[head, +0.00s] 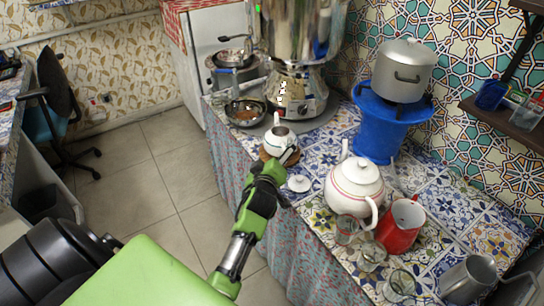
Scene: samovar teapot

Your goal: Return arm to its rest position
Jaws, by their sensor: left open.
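My left gripper (287,177) is open at the front edge of the tiled counter. Its fingers point towards the counter, just in front of a small white teapot (281,141). I see nothing held between them. The small teapot stands upright without a lid on a brown round coaster, partly hidden by my gripper. A small white lid (299,183) lies on the counter just right of the fingers. The big silver samovar (300,85) stands behind the teapot. My right gripper is not in view.
A large white teapot (354,188), a red pitcher (400,228), several glasses and a grey metal mug (467,281) crowd the counter's right part. A pot (404,72) sits on a blue stand (388,128) behind. A bowl (245,113) is near the samovar.

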